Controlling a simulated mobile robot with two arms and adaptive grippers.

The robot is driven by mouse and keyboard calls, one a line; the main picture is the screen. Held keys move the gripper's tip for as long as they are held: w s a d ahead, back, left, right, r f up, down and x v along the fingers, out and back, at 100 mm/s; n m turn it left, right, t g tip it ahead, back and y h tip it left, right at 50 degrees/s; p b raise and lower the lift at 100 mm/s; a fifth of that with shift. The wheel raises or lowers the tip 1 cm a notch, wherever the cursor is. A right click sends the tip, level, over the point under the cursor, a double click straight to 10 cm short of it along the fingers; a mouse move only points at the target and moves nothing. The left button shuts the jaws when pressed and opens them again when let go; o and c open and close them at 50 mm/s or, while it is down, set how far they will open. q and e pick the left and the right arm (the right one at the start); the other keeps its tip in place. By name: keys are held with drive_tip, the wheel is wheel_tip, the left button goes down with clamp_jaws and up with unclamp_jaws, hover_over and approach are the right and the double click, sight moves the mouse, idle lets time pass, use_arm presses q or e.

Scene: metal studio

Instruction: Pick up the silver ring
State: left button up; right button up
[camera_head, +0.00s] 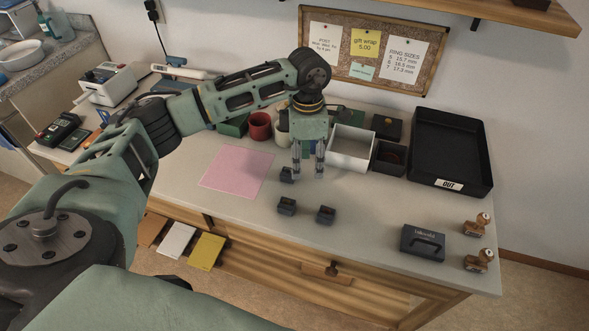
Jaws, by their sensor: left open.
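I cannot make out the silver ring for certain at this size. Three small dark grey ring boxes stand on the worktop: a rear one (286,175), a front left one (287,206) and a front right one (325,215). What each box holds is too small to tell. My left gripper (308,174) points down, open, with its two fingers apart and nothing seen between them. Its left fingertip appears close to the rear box; I cannot tell whether they touch. My right gripper is not in view.
A pink mat (237,171) lies left of the boxes. Behind stand a red cup (260,126), a white open box (351,148) and a black tray (451,150) marked OUT. A dark case (422,243) and two stamps (477,223) are at the right. The front middle worktop is clear.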

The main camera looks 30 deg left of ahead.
sight(288, 170)
use_arm(q)
drive_tip(key=shift+y, duration=0.8)
drive_tip(key=a, duration=0.2)
drive_tip(key=a+r, duration=0.1)
drive_tip(key=a, duration=0.1)
drive_tip(key=shift+w+a+r, duration=0.1)
drive_tip(key=shift+a+r, duration=0.1)
drive_tip(key=shift+a+f, duration=0.15)
drive_tip(key=shift+f, duration=0.2)
drive_tip(key=f, duration=0.2)
drive_tip(key=f+p, duration=0.1)
drive_tip(key=f, duration=0.1)
drive_tip(key=f+p, duration=0.1)
drive_tip(key=f, duration=0.1)
drive_tip(key=shift+s+a+f, duration=0.35)
drive_tip(key=shift+f, duration=0.05)
drive_tip(key=shift+c, duration=0.4)
drive_tip(key=c, duration=0.8)
drive_tip(key=shift+c, duration=0.2)
drive_tip(key=shift+r, duration=0.1)
